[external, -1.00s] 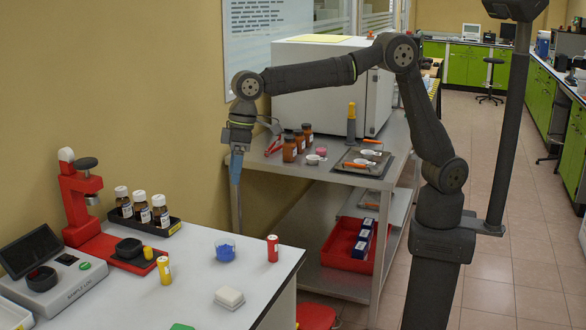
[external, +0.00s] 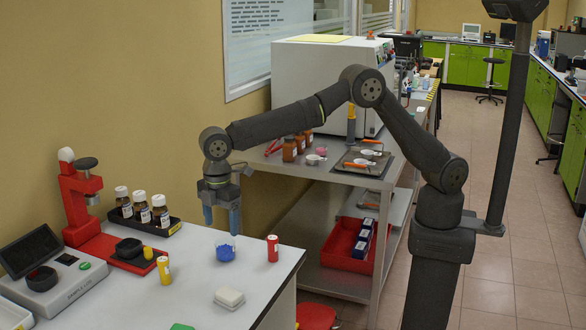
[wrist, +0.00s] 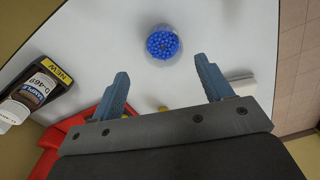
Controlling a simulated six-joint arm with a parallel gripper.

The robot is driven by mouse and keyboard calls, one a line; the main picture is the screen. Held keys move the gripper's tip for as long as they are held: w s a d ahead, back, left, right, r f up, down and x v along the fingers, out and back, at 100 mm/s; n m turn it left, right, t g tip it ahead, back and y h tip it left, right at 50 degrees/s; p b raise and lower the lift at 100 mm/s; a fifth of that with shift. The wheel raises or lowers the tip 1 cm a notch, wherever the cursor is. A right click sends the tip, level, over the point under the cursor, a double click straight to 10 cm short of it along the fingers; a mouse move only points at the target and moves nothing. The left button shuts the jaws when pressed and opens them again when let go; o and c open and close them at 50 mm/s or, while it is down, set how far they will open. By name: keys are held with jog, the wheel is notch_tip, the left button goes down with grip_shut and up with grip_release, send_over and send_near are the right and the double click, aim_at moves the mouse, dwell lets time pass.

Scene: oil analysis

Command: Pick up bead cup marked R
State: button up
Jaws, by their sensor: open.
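A clear cup of blue beads (external: 226,253) stands on the white table, and it also shows in the wrist view (wrist: 163,43). I cannot read any R mark on it. My gripper (external: 221,228) is above the cup, pointing down, with its blue fingers apart and empty. In the wrist view my gripper (wrist: 163,82) has its fingers spread wide, with the bead cup ahead of and between the fingertip lines, not touched by them.
A white block (external: 229,297) and a yellow cylinder (external: 164,270) are nearer the front. A black tray of brown bottles (external: 142,211) and a red press (external: 80,203) stand left. The shelf bench (external: 365,180) is behind.

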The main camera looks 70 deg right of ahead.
aim_at(225, 246)
jog(key=f, duration=0.8)
jog(key=shift+s, duration=0.3)
jog(key=c, duration=1.1)
jog(key=shift+r, duration=0.15)
